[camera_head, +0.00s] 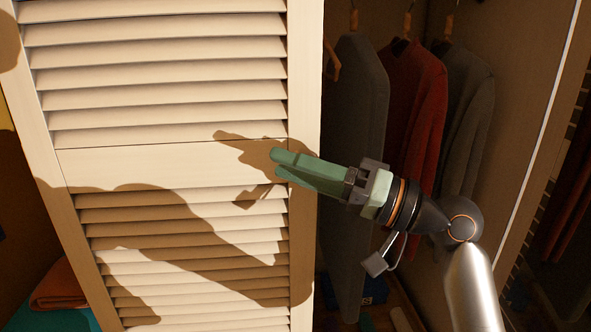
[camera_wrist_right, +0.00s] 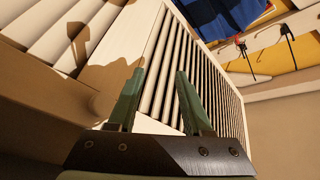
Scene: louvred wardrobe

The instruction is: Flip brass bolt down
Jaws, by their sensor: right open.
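I cannot make out a brass bolt in either view. The cream louvred door (camera_head: 110,166) fills the left half of the head view; its louvres also show in the right wrist view (camera_wrist_right: 175,70). My right gripper (camera_head: 279,162) has green fingers and reaches left across the door's right stile, in front of the plain middle rail. In the right wrist view the two fingers (camera_wrist_right: 158,82) stand apart with nothing between them. I cannot tell whether they touch the door. My left gripper is not in view.
Right of the door the wardrobe is open, with a dark garment (camera_head: 352,110), a red garment (camera_head: 418,95) and a grey garment (camera_head: 468,100) hanging. A folded orange cloth (camera_head: 62,286) lies at lower left. My arm's shadow falls across the door.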

